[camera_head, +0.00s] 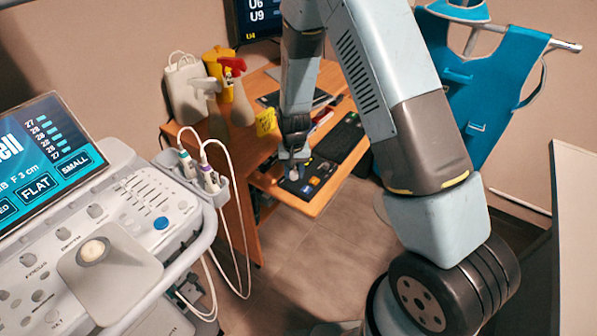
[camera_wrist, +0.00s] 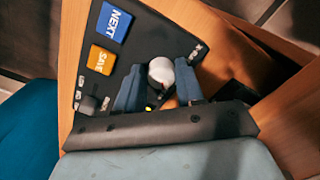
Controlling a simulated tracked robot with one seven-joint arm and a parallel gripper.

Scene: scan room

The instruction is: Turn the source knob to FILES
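A black control panel (camera_wrist: 135,48) lies on the wooden desk in the wrist view, with a blue NEXT button and an orange SAVE button. A small dark knob (camera_wrist: 88,104) with tiny labels around it sits at its left edge; a pale round-topped control (camera_wrist: 160,70) stands at its middle. The labels are too small to read, so I cannot tell which is the source knob. My gripper (camera_wrist: 159,82) has its two blue-grey fingers apart, one on each side of the pale control; contact is unclear. In the head view my gripper (camera_head: 294,170) points down over the panel.
The wooden desk (camera_head: 262,180) also holds a dark keyboard (camera_head: 340,138) right of the panel. Spray bottles (camera_head: 238,95) stand at its back left. An ultrasound console (camera_head: 120,215) with cables fills the left. A blue apron (camera_head: 485,80) hangs at the right. Floor is clear in front.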

